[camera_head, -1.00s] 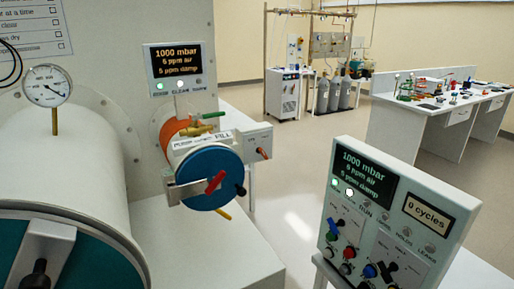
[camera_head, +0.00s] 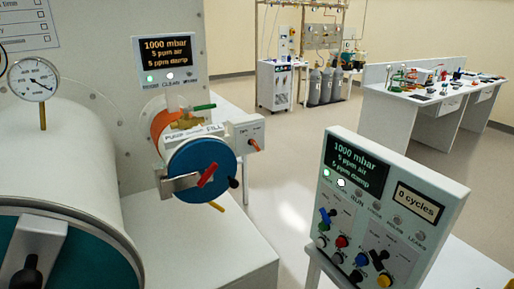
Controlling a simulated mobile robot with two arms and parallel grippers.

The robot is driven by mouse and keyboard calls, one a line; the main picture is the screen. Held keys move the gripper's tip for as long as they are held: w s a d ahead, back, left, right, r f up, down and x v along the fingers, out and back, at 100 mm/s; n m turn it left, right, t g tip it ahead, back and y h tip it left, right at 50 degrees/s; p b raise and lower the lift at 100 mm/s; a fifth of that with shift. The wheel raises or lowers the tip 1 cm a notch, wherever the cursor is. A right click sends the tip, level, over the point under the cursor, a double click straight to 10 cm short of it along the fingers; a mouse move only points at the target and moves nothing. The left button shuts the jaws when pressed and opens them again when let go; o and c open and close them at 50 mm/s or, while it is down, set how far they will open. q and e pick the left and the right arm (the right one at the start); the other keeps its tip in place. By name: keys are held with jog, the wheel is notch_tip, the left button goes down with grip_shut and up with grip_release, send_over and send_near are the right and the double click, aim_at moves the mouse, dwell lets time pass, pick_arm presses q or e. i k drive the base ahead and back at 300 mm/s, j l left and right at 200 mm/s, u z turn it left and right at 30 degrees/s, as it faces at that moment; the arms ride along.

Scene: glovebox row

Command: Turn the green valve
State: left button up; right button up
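The green valve handle (camera_head: 200,107) is a short green lever on a brass valve body (camera_head: 186,121). It sits above the PUMP / FILL label (camera_head: 196,134), on top of the small antechamber with the blue round door (camera_head: 202,162). The lever points to the right and slightly up. Neither of my grippers shows in the head view, so nothing is seen touching the valve.
A white control panel (camera_head: 392,188) with knobs and a "0 cycles" display stands at the front right. A large cylinder (camera_head: 70,150) with a dial gauge (camera_head: 33,80) fills the left. A workbench (camera_head: 412,115) stands at the back right; open floor lies between.

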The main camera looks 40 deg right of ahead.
aim_at(198, 108)
jog(key=i+l+z, duration=0.2)
jog(key=z, duration=0.5)
jog(key=k+j+u, duration=0.1)
jog(key=j, duration=0.4)
jog(key=k+j+u, duration=0.15)
jog(key=j, duration=0.35)
jog(key=j+u, duration=0.1)
jog(key=j, duration=0.4)
